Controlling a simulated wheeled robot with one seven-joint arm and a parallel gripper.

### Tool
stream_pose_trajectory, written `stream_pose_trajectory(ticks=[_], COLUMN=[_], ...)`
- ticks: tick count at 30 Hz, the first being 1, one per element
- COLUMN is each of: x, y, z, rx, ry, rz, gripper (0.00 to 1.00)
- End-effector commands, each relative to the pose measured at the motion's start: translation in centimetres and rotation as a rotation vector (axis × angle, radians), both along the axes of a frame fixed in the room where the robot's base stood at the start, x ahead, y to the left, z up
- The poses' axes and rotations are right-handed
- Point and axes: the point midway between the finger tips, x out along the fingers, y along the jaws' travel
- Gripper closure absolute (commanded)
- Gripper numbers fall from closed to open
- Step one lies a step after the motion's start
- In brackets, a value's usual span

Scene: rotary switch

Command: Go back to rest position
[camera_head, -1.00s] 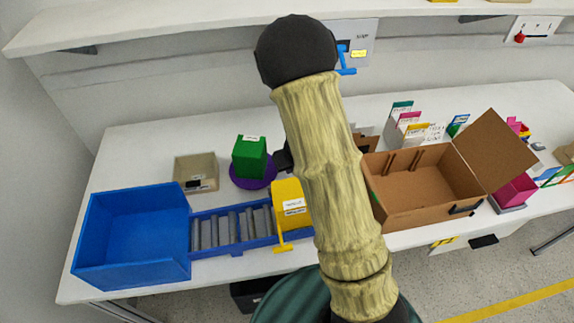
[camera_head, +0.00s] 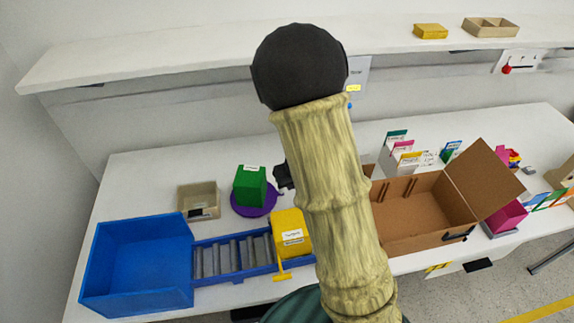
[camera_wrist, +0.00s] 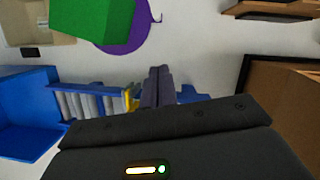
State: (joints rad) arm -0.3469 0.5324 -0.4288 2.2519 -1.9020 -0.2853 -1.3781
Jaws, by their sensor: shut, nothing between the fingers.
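My gripper (camera_wrist: 158,86) is shut and empty in the wrist view, its two dark fingers side by side above the white table. In the head view my arm rises through the middle and hides most of the gripper; a dark part of it (camera_head: 284,177) shows left of the arm, beside the green box. A grey switch panel (camera_head: 359,70) on the back wall is mostly hidden behind my arm, with only a bit of its blue handle (camera_head: 350,105) showing. Another wall panel (camera_head: 516,62) at the right has a red knob (camera_head: 506,69).
A green box (camera_head: 250,186) stands on a purple disc (camera_head: 240,208). Left are a beige bin (camera_head: 199,205), a blue bin (camera_head: 140,265) and rollers (camera_head: 230,256) beside a yellow box (camera_head: 291,236). An open cardboard box (camera_head: 415,215) stands right. A shelf (camera_head: 200,55) runs above.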

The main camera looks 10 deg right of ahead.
Motion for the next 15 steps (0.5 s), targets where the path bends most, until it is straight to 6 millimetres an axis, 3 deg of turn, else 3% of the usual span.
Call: stream_pose_trajectory(ticks=[8, 11, 15], x=[0.1, 0.3, 0.4], y=[-0.3, -0.4, -1.0], z=[0.3, 1.0, 2.7], rx=[0.012, 0.051, 0.155], ry=[-0.01, -0.036, -0.088], rz=[-0.047, -0.171, -0.497], gripper=[1.0, 1.0, 1.0])
